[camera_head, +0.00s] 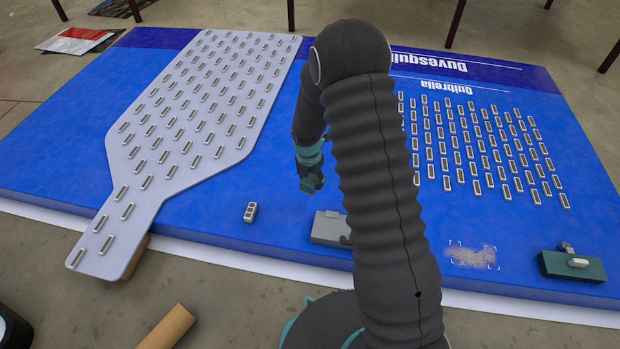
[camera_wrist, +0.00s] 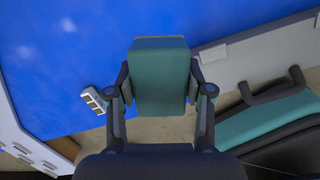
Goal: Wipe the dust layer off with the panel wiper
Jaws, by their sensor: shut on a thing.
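The dust layer (camera_head: 472,256) is a grey-brown patch on the blue panel (camera_head: 290,220), right of my arm near the front edge, with white corner marks around it. My gripper (camera_head: 310,180) is above the middle of the panel, left of the dust and well apart from it. In the wrist view my gripper (camera_wrist: 160,90) is shut on a teal block (camera_wrist: 160,75), which appears to be the panel wiper. Its underside is hidden. My arm hides part of the panel in the head view.
A loose LED module (camera_head: 250,212) lies on the panel, right of the white bottle-shaped board (camera_head: 190,110). A grey block (camera_head: 328,228) sits at the front edge. A dark teal block with a pale knob (camera_head: 572,265) stands right of the dust. Rows of modules (camera_head: 480,150) fill the right side.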

